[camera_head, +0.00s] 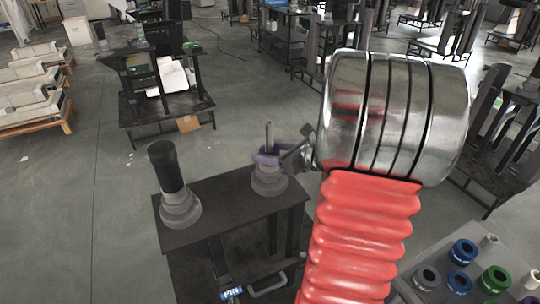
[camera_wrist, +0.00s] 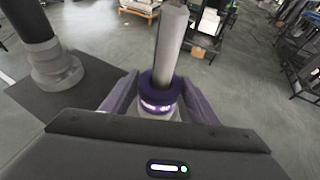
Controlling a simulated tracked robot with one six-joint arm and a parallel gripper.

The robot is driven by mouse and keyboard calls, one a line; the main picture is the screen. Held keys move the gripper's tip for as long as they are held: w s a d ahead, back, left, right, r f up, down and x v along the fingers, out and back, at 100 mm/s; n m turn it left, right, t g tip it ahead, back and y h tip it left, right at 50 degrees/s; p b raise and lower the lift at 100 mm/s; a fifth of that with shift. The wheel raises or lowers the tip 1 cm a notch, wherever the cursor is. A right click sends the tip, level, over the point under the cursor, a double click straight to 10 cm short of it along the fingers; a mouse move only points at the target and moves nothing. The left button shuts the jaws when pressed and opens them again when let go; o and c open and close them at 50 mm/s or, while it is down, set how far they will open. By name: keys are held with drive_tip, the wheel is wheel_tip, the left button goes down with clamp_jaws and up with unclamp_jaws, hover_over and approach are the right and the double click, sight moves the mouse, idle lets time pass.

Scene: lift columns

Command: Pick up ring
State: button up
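A purple ring (camera_wrist: 160,92) sits around an upright grey rod (camera_wrist: 171,45) in the wrist view. In the head view the ring (camera_head: 266,159) is low on the rod (camera_head: 269,137), just above a grey stepped base (camera_head: 269,180). My gripper (camera_wrist: 160,84) reaches the ring from the right in the head view. Its two fingers are spread, one on each side of the ring, and no firm contact is visible. The ring's near side shows; its far side is hidden by the rod.
A black cylinder on a grey base (camera_head: 180,210) stands left on the same dark table (camera_head: 225,200). A grey rack with several coloured rings (camera_head: 450,270) is at the lower right. Other dark stands fill the background, with open floor at left.

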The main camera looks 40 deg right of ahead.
drive_tip(key=c, duration=1)
drive_tip(key=shift+o, duration=0.2)
drive_tip(key=shift+r, duration=0.1)
wheel_tip(320, 180, up, 18)
drive_tip(key=shift+f, duration=0.1)
idle(0.4)
